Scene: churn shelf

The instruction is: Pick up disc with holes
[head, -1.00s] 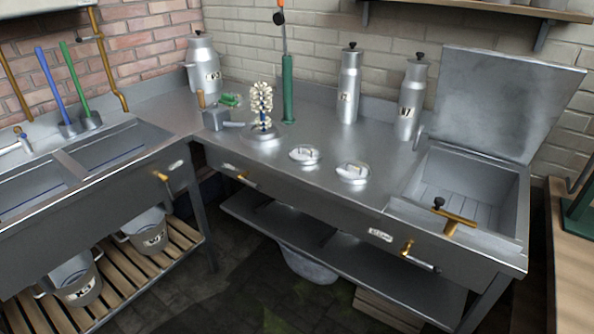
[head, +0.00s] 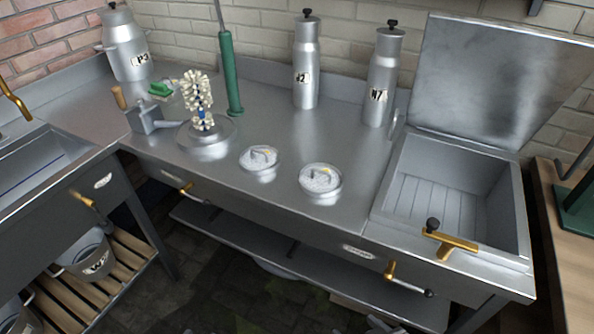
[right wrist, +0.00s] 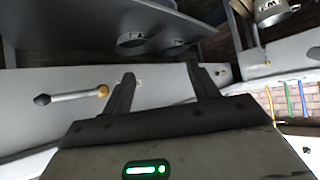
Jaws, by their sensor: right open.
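The left disc (head: 259,158) is near the counter's middle, and the right disc (head: 320,179) is closer to the sink. Their tops look speckled, but holes are too small to make out for sure. In the right wrist view my right gripper (right wrist: 160,76) is open, with nothing between its two dark fingers. It faces the counter's steel front, apart from the discs, which I cannot make out in that view. My left gripper is not in view.
An open-lidded sink (head: 450,190) is at right. The counter around the discs is mostly bare.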

